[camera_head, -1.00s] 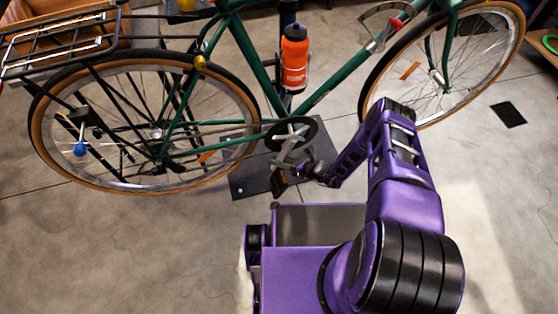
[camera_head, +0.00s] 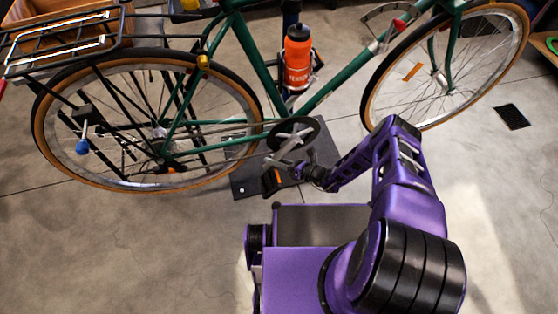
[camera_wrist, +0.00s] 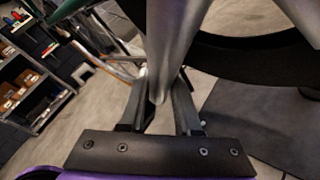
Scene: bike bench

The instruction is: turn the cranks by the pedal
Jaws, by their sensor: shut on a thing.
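The green bicycle's chainring (camera_head: 309,128) and silver crank arm (camera_head: 288,155) are at the middle of the head view. The crank arm slopes down and left to the near pedal (camera_head: 272,182), which is dark with an orange reflector. In the wrist view my two dark fingers (camera_wrist: 160,108) flank a silver bar (camera_wrist: 178,45), likely the crank, which covers much of the view. The exact contact is hidden.
The rear wheel (camera_head: 253,105) is to the left and the front wheel (camera_head: 372,88) to the right. An orange bottle (camera_head: 297,62) is on the frame. A dark floor plate (camera_head: 242,188) lies under the cranks. Concrete floor (camera_head: 110,245) is clear at the lower left.

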